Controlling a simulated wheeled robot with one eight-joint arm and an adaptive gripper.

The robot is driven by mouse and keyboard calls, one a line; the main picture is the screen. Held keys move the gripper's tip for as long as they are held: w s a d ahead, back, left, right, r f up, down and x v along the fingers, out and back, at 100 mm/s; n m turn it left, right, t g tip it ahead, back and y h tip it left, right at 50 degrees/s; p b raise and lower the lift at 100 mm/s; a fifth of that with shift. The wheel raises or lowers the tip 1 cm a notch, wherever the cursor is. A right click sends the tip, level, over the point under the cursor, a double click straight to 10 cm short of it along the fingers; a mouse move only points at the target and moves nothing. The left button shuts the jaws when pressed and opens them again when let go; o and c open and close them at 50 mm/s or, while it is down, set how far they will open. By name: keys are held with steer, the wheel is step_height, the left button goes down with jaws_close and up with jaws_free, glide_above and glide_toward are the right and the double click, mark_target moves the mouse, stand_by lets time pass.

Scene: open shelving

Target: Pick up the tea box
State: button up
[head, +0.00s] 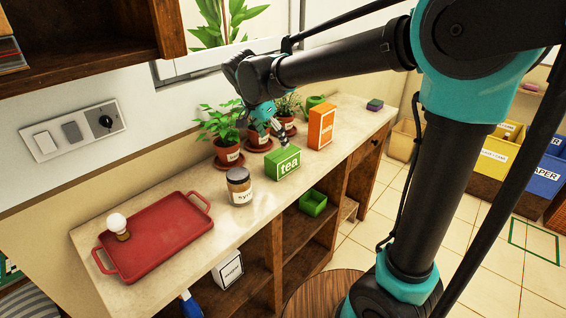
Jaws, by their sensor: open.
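The green tea box (283,165) lies on the pale countertop, with "tea" in white on its front. My gripper (268,133) hangs just above and behind the box, in front of the potted plants. It looks empty and apart from the box. Its fingers are small and partly blurred against the plants, so their exact gap is hard to see.
A syrup jar (240,186) stands left of the box and an orange box (321,125) stands to its right. Potted plants (228,150) line the wall behind. A red tray (157,238) with a light bulb (118,224) fills the counter's left end.

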mark_target(280, 153)
steer(key=x, duration=0.6)
steer(key=shift+f, duration=0.2)
steer(key=shift+x, duration=3.1)
steer(key=shift+s+d+f, duration=0.15)
steer(key=shift+f, duration=0.1)
steer(key=c, duration=1.3)
steer(key=shift+r, duration=0.15)
